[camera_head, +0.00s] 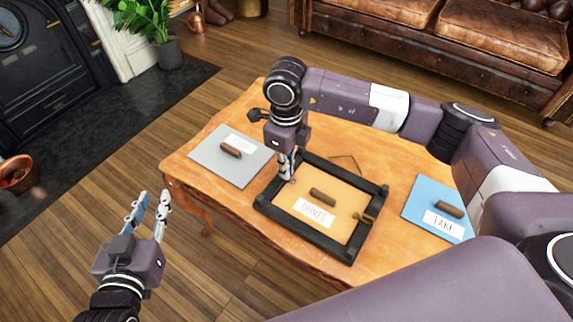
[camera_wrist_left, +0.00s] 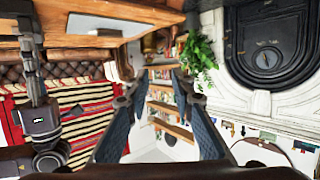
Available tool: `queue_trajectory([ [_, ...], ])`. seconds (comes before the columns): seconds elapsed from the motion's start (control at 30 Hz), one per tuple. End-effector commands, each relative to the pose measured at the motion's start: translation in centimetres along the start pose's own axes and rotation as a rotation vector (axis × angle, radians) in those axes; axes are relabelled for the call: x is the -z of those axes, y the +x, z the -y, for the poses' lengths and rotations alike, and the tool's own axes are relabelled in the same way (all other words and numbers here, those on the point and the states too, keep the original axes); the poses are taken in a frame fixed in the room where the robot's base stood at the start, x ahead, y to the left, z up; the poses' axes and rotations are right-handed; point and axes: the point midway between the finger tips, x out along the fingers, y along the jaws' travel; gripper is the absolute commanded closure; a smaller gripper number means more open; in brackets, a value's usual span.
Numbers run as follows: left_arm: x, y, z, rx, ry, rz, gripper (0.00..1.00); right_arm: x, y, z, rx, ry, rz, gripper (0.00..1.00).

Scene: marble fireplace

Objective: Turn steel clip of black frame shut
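The black frame (camera_head: 320,248) lies flat on the wooden table, with a tan backing (camera_head: 290,197), a white label and a brown block (camera_head: 322,197) inside it. A brass-coloured clip (camera_head: 364,217) shows at its right side. My right gripper (camera_head: 287,178) points down at the frame's left side, its tips at or just above the inner edge. Its fingers look close together; I cannot tell whether they hold anything. I cannot make out the steel clip, which may be hidden by this gripper. My left gripper (camera_head: 151,198) is open and empty, left of the table; its spread fingers also show in the left wrist view (camera_wrist_left: 158,88).
A grey panel (camera_head: 212,167) with a brown block lies left of the frame. A blue panel (camera_head: 425,204) with another block lies at the right. My right arm spans above the table's back. A leather sofa (camera_head: 440,50) stands behind.

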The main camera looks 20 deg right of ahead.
Motion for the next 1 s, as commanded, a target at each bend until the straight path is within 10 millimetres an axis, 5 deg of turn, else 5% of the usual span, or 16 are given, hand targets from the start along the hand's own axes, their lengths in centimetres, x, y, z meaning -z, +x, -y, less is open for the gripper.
queue_trajectory([
  [0.3, -1.9, -0.4, 0.2, 0.005, 0.000, 0.084, 0.78, 0.0, -0.1, -0.1, -0.001, 0.093, 0.000, 1.00],
  [0.77, -2.1, -0.4, 0.2, 0.005, 0.000, 0.094, 0.78, 0.0, 0.0, -0.1, -0.001, 0.105, 0.000, 1.00],
  [0.93, -2.1, -0.4, 0.2, 0.005, 0.000, 0.094, 0.78, 0.0, 0.0, -0.1, -0.001, 0.105, 0.000, 0.79],
  [1.0, -2.1, -0.4, 0.2, 0.005, 0.000, 0.094, 0.78, 0.0, 0.0, -0.1, -0.001, 0.104, 0.000, 0.78],
])
